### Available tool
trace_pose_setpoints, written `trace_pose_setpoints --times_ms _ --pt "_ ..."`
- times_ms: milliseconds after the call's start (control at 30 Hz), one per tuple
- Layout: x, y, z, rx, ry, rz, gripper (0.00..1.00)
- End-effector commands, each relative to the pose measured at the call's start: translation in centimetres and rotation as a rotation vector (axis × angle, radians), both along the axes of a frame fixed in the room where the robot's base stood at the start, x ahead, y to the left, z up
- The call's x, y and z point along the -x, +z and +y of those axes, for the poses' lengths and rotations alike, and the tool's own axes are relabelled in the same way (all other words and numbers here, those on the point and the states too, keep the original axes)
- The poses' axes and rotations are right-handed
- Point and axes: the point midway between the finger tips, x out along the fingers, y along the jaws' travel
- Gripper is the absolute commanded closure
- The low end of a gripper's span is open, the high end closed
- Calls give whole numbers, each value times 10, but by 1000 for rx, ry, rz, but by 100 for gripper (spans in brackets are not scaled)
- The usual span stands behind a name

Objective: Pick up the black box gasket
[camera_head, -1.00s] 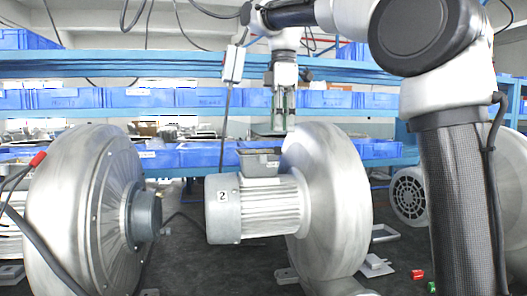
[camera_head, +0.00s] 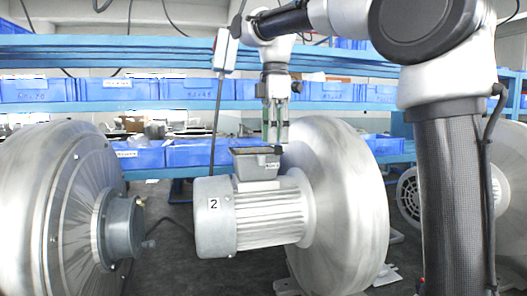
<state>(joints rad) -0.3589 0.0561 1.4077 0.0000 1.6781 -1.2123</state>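The motor (camera_head: 270,215) marked "2" stands in the middle, joined to a big silver blower housing (camera_head: 345,210). On top of the motor is a grey terminal box (camera_head: 256,167). A thin dark rim (camera_head: 258,150) runs along its top edge; it looks like the black box gasket, but it is too small to be sure. My gripper (camera_head: 276,142) points down just above the box's back right part. Its two fingers are apart with a gap between them, and nothing is clearly seen in them. Whether the fingertips touch the rim cannot be told.
Another silver blower (camera_head: 45,210) fills the left, its grey hub (camera_head: 122,225) facing the motor. Behind, a blue shelf (camera_head: 60,108) holds blue bins. A white control pendant (camera_head: 225,50) hangs left of my arm. Another motor (camera_head: 408,195) stands at right.

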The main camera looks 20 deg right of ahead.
Motion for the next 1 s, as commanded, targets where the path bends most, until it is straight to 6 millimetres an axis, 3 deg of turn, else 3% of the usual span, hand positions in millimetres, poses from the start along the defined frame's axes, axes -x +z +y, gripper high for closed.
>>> trace_pose_setpoints --times_ms 133,400,467,633,1000 --pt "1 -20 -1 0 0 1 62" --pt "0 -24 -1 0 0 -1 62" --pt "0 -24 -1 0 0 -1 69" --pt "0 -24 -1 0 0 0 100" --pt "0 -23 -1 0 0 -1 100"
